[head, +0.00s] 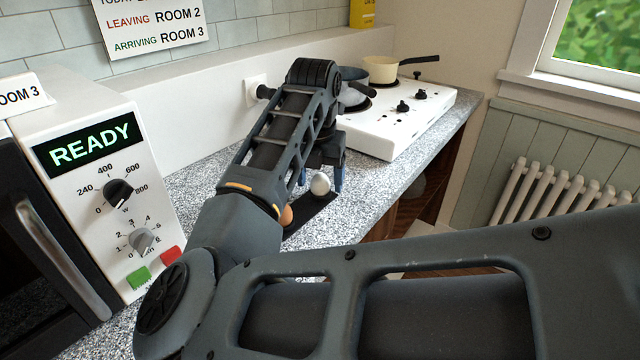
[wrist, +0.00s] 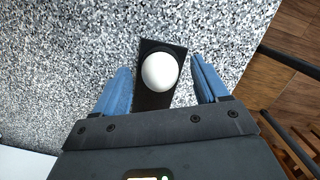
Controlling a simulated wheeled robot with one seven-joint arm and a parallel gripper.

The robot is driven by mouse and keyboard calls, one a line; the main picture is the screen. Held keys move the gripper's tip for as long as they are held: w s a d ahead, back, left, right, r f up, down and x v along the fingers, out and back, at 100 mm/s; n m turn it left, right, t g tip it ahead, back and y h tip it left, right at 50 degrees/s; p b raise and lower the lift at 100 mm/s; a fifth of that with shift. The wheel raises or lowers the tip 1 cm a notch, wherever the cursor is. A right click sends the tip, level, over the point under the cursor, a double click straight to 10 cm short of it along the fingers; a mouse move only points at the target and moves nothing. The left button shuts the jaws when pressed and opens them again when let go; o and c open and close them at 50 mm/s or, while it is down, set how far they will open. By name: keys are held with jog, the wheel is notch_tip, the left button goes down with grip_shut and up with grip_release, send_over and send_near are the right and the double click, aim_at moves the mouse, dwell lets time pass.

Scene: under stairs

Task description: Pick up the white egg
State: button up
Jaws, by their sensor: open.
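The white egg (head: 320,184) sits on a dark narrow holder (head: 313,211) on the speckled countertop. In the wrist view the white egg (wrist: 160,71) rests at the far end of the dark holder (wrist: 151,101). My gripper (wrist: 163,82) is open, with one blue finger on each side of the holder; the egg lies between and slightly beyond the fingertips, with gaps on both sides. In the head view my gripper (head: 322,180) is just above the counter around the egg, partly hidden by my arm. A brown egg (head: 286,215) shows near the holder's near end, mostly hidden by my arm.
A white hob (head: 400,127) with a cream pan (head: 381,69) and a dark pan stands behind my gripper. A white microwave (head: 100,190) stands at the left. The counter's edge drops off at the right, near a radiator (head: 550,190). Bare speckled counter (head: 210,180) lies around the holder.

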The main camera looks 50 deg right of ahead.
jog(key=shift+c, duration=0.3)
jog(key=c, duration=1.1)
jog(key=shift+r, duration=0.15)
